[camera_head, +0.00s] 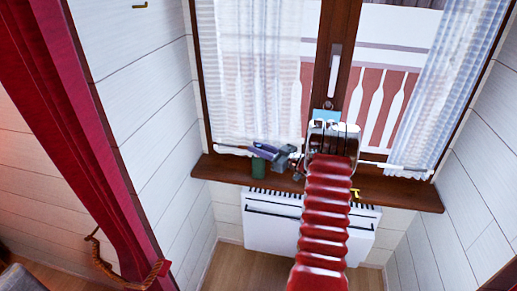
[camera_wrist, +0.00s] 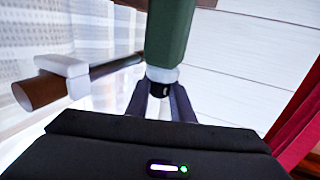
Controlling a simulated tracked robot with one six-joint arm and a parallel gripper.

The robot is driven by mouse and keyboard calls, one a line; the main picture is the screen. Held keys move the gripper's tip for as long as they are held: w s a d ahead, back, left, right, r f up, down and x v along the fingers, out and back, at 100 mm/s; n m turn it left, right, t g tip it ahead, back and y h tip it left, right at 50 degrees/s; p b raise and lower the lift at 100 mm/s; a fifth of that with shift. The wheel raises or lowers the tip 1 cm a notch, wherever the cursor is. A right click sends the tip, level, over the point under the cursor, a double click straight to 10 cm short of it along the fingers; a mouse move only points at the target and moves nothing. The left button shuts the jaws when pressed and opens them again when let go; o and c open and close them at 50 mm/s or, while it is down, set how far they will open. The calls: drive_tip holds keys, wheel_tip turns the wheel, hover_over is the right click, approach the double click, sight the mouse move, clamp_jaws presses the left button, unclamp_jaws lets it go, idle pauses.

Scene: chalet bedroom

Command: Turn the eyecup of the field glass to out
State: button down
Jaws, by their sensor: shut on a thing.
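The field glass shows in the wrist view as a dark green barrel (camera_wrist: 170,35) with a pale grey ring (camera_wrist: 162,74) at its near end. Below the ring is a short black eyecup (camera_wrist: 158,89). My gripper (camera_wrist: 159,97) has its two dark fingers on either side of the eyecup and is shut on it. The fingers hide part of the eyecup, and I cannot read its setting. In the head view a small green thing (camera_head: 258,166), apparently the field glass, is at the windowsill, with my grey gripper (camera_head: 282,159) just right of it.
The brown windowsill (camera_head: 400,190) runs below the window, above a white radiator (camera_head: 268,222). A brown rod with a white fitting (camera_wrist: 62,72) lies left of the barrel in the wrist view. Lace curtains (camera_head: 250,70) hang close behind. A red curtain (camera_head: 85,130) hangs at the left.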

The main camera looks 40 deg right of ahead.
drive_tip(key=shift+n+g+y, duration=0.5)
drive_tip(key=shift+n+y, duration=0.3)
drive_tip(key=shift+y, duration=0.6)
drive_tip(key=c, duration=1.5)
unclamp_jaws()
drive_tip(key=shift+c, duration=0.2)
drive_tip(key=shift+s, duration=0.1)
drive_tip(key=v, duration=1.3)
drive_tip(key=shift+s+d, duration=0.2)
drive_tip(key=shift+s, duration=0.1)
drive_tip(key=shift+r, duration=0.15)
